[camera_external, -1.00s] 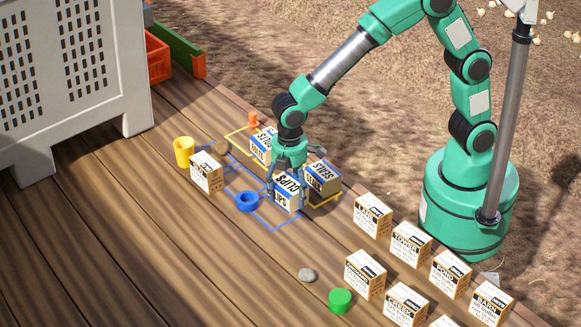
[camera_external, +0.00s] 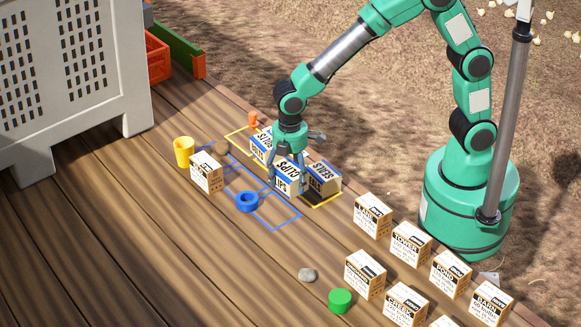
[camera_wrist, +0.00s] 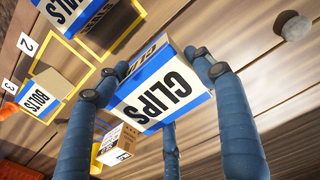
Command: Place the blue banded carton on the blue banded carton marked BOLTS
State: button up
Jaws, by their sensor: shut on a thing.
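The blue banded carton marked CLIPS (camera_external: 289,177) is in my gripper (camera_external: 287,168), whose fingers close around its sides. It looks raised just above the deck. In the wrist view, CLIPS (camera_wrist: 158,92) sits between the fingers (camera_wrist: 150,80), its lettering in full view. The blue banded carton marked BOLTS (camera_external: 260,147) stands up and left of it, partly hidden by my gripper. BOLTS also shows at the left of the wrist view (camera_wrist: 42,98), apart from CLIPS. Another blue banded carton (camera_external: 323,178) stands close to the right.
Yellow and blue outlines mark the wooden deck. An orange object (camera_external: 253,119) is beside BOLTS. Several cartons (camera_external: 372,216) stand at the lower right.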

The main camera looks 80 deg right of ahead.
jog(key=s+d+p, duration=0.1)
jog(key=s+d, duration=0.1)
jog(key=d, duration=1.1)
jog(key=s+d+r+p, duration=0.1)
jog(key=s+d, duration=0.2)
jog(key=d, duration=1)
jog(key=shift+s+r, duration=0.25)
jog(key=shift+s, duration=0.05)
send_over(268, 141)
jog(key=shift+f+p, duration=0.3)
jog(key=shift+f, duration=0.45)
jog(key=shift+f, duration=1.75)
jog(key=shift+f, duration=0.1)
